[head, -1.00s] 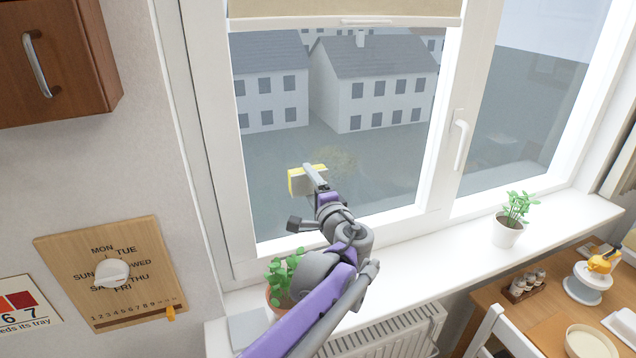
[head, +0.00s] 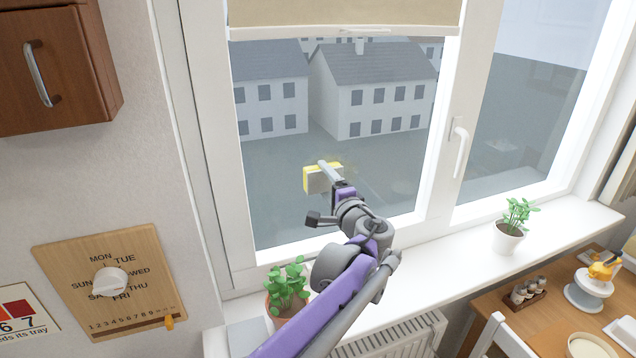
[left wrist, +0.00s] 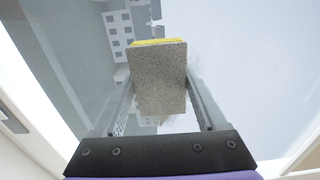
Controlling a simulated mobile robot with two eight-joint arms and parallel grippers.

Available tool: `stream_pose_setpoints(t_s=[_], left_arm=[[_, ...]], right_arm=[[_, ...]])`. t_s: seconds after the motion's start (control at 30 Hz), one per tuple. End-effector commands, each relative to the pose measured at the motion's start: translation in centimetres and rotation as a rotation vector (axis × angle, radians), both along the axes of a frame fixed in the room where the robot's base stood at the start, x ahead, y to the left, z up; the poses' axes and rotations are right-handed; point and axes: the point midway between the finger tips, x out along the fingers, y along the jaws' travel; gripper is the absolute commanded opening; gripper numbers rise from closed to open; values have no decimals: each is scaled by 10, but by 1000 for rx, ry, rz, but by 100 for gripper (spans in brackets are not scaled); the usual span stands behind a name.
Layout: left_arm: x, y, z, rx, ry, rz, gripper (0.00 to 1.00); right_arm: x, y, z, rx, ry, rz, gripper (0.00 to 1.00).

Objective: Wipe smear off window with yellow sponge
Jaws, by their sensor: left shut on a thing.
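The yellow sponge (head: 311,179), with a grey side, is at the lower middle of the left window pane (head: 285,155) in the head view. My left gripper (head: 327,174) is shut on it. In the left wrist view, the sponge (left wrist: 160,80) sits between the two fingers, its yellow edge at the far end toward the glass. I cannot tell for certain whether it touches the pane. A faint yellowish smear (head: 348,161) shows on the glass just right of and above the sponge, partly hidden by it and the gripper. My right gripper is not in view.
A potted plant (head: 288,286) stands on the sill close under my left arm. Another plant (head: 511,228) stands farther right on the sill. A white window handle (head: 459,148) sticks out from the frame. A rolled blind (head: 345,13) covers the pane's top.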

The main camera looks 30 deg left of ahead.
Motion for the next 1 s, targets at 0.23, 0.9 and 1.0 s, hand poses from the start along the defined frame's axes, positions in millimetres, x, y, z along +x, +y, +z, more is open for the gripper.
stream_pose_setpoints(t_s=[0.23, 0.9, 1.0], left_arm=[[14, -11, -1, -1, 1, -4, 29], [47, -39, 0, -1, 1, -4, 29], [53, -44, -1, -1, 1, -4, 29]], right_arm=[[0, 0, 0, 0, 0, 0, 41], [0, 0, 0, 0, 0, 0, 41], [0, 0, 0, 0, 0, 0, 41]])
